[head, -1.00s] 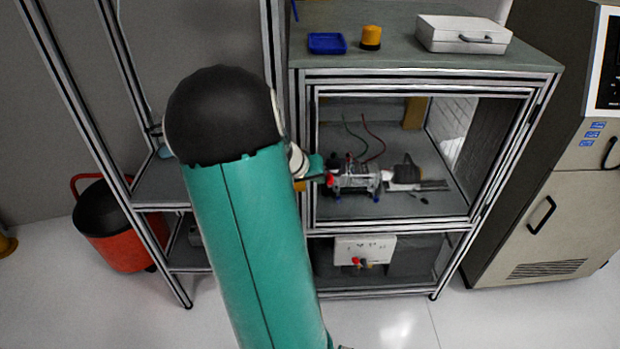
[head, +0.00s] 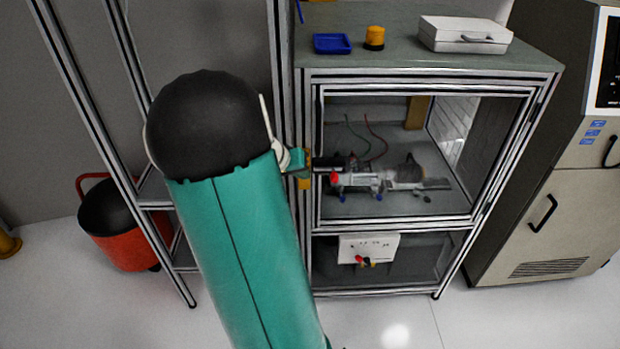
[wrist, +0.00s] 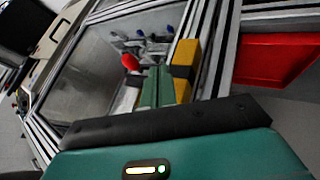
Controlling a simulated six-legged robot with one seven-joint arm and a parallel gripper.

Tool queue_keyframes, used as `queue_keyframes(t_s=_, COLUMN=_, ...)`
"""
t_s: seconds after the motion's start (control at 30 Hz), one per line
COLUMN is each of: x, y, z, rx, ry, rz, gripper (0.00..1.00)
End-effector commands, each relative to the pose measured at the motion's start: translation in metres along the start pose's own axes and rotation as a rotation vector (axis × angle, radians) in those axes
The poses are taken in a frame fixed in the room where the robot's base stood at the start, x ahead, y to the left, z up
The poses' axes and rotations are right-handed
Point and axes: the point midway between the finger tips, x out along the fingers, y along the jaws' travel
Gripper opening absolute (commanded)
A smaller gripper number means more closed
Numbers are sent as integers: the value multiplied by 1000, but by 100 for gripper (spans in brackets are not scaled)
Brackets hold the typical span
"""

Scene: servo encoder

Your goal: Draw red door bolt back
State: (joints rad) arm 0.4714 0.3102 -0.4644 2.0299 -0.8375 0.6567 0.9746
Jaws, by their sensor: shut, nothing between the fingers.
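A red knob (head: 334,180), the only red part at the cabinet door's left edge, shows just below my gripper (head: 322,165) in the head view. It also appears as a red rounded knob (wrist: 129,62) left of my gripper's teal fingers (wrist: 156,80) in the wrist view. My gripper is shut and empty, close beside the knob; I cannot tell whether they touch. A yellow block (wrist: 186,65) is right of the fingers, and its yellow part (head: 304,183) shows at the frame post. The rest of the bolt is not clearly visible.
The framed cabinet (head: 390,225) holds a motor-like device (head: 385,178) with wires behind the door frame. A blue tray (head: 332,44), a yellow-topped cylinder (head: 374,38) and a white case (head: 466,35) stand on top. A red bin (head: 120,235) stands at left.

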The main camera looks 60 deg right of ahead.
Motion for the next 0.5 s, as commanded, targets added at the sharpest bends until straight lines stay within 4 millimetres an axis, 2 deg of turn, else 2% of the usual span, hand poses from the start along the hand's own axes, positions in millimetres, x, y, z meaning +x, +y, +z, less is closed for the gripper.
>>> queue_keyframes(t_s=0.03, x=-12, y=-2, z=-1, rx=-1, ry=3, rz=-5, gripper=0)
queue_keyframes(t_s=0.2, x=-39, y=-1, z=-2, rx=-2, ry=3, rz=-3, gripper=0)
queue_keyframes(t_s=0.33, x=-50, y=0, z=-1, rx=-2, ry=1, rz=-2, gripper=0)
queue_keyframes(t_s=0.5, x=-53, y=0, z=-1, rx=-2, ry=0, rz=-1, gripper=0)
